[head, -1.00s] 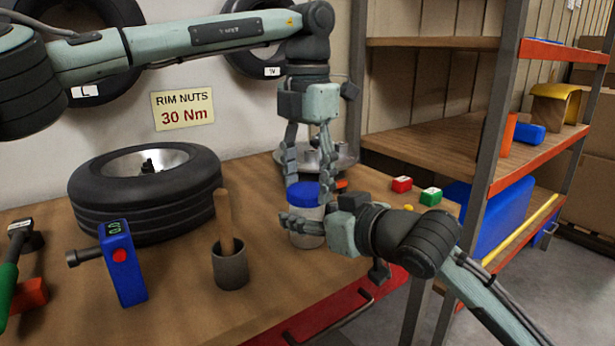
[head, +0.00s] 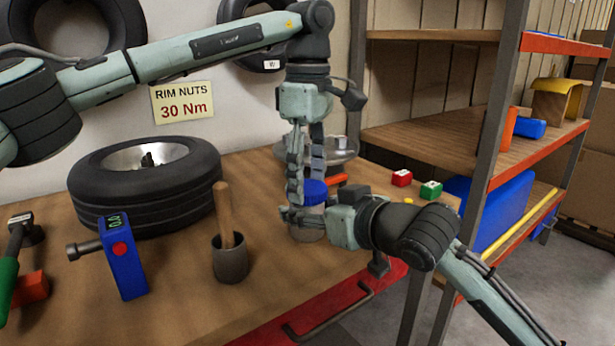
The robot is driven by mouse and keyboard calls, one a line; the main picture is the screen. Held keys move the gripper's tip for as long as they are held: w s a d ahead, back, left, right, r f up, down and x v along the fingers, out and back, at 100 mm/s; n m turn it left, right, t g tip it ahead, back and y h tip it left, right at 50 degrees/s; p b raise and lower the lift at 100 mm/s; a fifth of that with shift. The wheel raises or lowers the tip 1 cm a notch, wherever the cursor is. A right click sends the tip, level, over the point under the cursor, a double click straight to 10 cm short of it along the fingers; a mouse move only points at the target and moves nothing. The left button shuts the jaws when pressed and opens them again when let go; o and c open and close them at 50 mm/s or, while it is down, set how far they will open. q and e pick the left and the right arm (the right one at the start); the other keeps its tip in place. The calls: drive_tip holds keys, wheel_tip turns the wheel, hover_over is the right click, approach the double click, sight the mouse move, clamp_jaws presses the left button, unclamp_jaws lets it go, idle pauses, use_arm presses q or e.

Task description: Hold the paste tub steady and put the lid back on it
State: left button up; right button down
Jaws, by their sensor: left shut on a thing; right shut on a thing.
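My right gripper (head: 290,217) reaches in from the right and is shut on the tub's side.
A cup with a wooden-handled brush or pestle (head: 230,258) stands left of the tub. A blue gauge (head: 122,258), a tyre (head: 145,190) and a round metal tray (head: 338,152) are on the bench.

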use_arm(q)
drive_tip(key=m, duration=1)
drive_tip(key=shift+m, duration=0.3)
drive_tip(key=m, duration=1)
drive_tip(key=shift+m, duration=0.4)
drive_tip(key=o, duration=0.7)
drive_tip(key=shift+a, duration=0.1)
drive_tip(key=shift+o, duration=0.2)
